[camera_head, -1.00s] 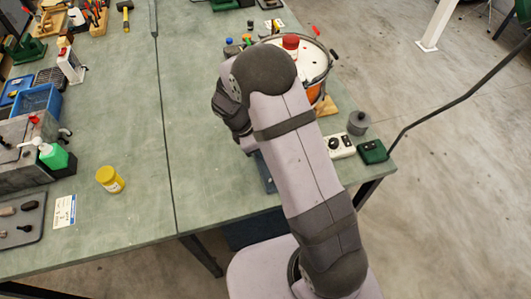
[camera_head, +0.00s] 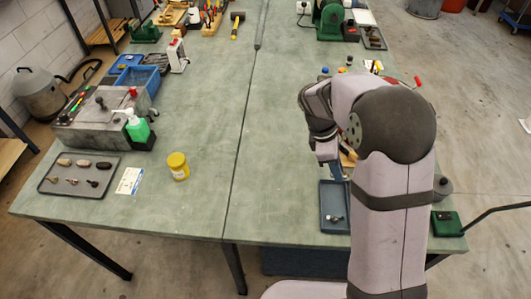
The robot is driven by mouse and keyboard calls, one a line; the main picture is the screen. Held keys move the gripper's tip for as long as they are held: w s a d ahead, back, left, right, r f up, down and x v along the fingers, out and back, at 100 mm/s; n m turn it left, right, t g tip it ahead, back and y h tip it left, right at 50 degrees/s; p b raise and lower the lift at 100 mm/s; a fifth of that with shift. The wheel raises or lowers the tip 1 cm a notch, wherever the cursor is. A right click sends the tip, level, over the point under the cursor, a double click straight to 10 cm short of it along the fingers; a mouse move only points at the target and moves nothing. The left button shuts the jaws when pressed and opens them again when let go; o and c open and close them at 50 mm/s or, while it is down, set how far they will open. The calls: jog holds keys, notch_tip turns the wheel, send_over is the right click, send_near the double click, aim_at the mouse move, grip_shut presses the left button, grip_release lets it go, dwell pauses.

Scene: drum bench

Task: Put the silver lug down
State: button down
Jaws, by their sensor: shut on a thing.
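My gripper (camera_head: 336,170) points down above the far end of a small blue-grey tray (camera_head: 326,232) near the bench's front edge. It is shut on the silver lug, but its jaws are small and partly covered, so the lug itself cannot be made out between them. A small silver and dark piece (camera_head: 334,218) lies inside the near part of the tray; I cannot tell exactly what it is. My own arm covers the area right of the tray.
A dark tray (camera_head: 62,188) holds several small parts. A green box (camera_head: 446,223) is at the right. The bench between jar and blue-grey tray is clear.

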jog(key=w+a+n+t+y+b, duration=0.1)
jog(key=w+a+n, duration=0.3)
jog(key=a, duration=0.3)
jog(key=w+a+f+n+t, duration=0.1)
jog(key=w+a+n+t, duration=0.1)
jog(key=w+a+n, duration=0.35)
jog(key=w+a+n+t+y+b, duration=0.1)
jog(key=w+a+n, duration=0.2)
jog(key=a, duration=0.5)
jog(key=a+n+y, duration=0.4)
jog(key=a+n, duration=0.7)
jog(key=a, duration=0.9)
jog(key=shift+t, duration=0.3)
jog(key=shift+w+d+f+p, duration=0.15)
jog(key=shift+f+p, duration=0.4)
jog(key=shift+f, duration=1.75)
jog(key=shift+w+d+f+p, duration=0.1)
jog(key=shift+w+f+p, duration=0.3)
jog(key=shift+f, duration=1.9)
jog(key=shift+s+f, duration=0.1)
jog(key=shift+s, duration=0.05)
jog(key=c, duration=1.6)
grip_release()
jog(key=shift+c, duration=0.2)
jog(key=shift+r, duration=0.2)
jog(key=b+v, duration=0.2)
jog(key=v, duration=0.9)
jog(key=shift+s+r+b, duration=0.2)
jog(key=shift+r+b, duration=0.15)
